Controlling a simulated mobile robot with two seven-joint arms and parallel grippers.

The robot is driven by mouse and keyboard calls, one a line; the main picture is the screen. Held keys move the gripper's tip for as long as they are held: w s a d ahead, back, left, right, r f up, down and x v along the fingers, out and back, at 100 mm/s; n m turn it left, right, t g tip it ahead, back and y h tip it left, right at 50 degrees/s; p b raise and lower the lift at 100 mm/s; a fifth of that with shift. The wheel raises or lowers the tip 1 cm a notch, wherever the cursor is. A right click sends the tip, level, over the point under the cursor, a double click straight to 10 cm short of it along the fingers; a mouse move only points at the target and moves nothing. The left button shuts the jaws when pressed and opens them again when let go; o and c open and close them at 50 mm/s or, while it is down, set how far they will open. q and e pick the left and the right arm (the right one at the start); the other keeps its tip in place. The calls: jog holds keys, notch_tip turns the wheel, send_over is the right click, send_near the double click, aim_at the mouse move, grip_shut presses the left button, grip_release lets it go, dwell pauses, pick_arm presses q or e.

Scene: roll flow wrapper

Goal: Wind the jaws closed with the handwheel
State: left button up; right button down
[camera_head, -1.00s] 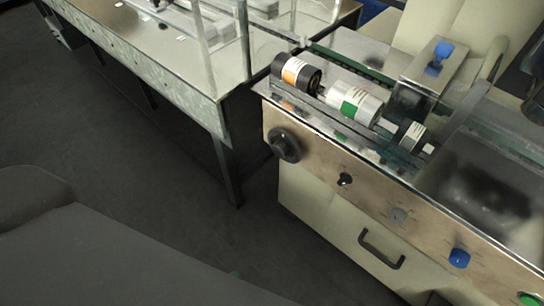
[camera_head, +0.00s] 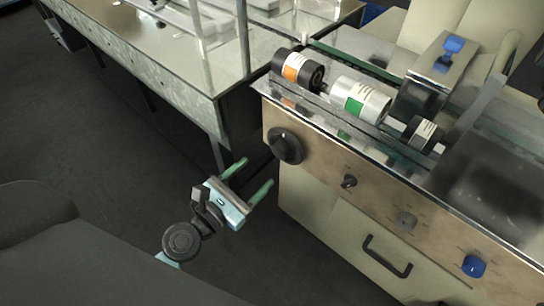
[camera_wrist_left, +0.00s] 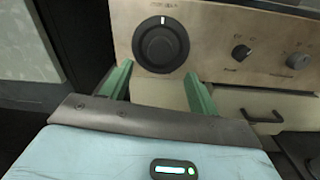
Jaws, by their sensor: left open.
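A large black round knob (camera_head: 285,146), which looks like the handwheel, sits at the left end of the machine's tan front panel. It has a white mark at its top, clear in the left wrist view (camera_wrist_left: 161,44). My left gripper (camera_head: 256,171) is open and empty, in front of and a little below the knob. Its two green fingers point toward the panel. In the left wrist view the fingertips (camera_wrist_left: 159,73) stand either side of the knob's lower part, apparently short of it. The wrapper's jaws cannot be clearly made out. My right gripper is not seen.
Smaller knobs, one black (camera_head: 348,181), one grey (camera_head: 405,220) and one blue (camera_head: 473,265), line the panel to the right. A drawer handle (camera_head: 386,256) sticks out below. Rolls (camera_head: 361,101) lie on top. A metal table (camera_head: 190,75) stands at left, with open floor in front.

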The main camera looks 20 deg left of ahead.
aim_at(278, 153)
pick_arm(q)
jog(key=shift+p+x, duration=0.3)
jog(key=shift+x, duration=3.3)
jog(key=shift+f, duration=0.1)
jog(key=shift+c, duration=0.3)
jog(key=c, duration=0.9)
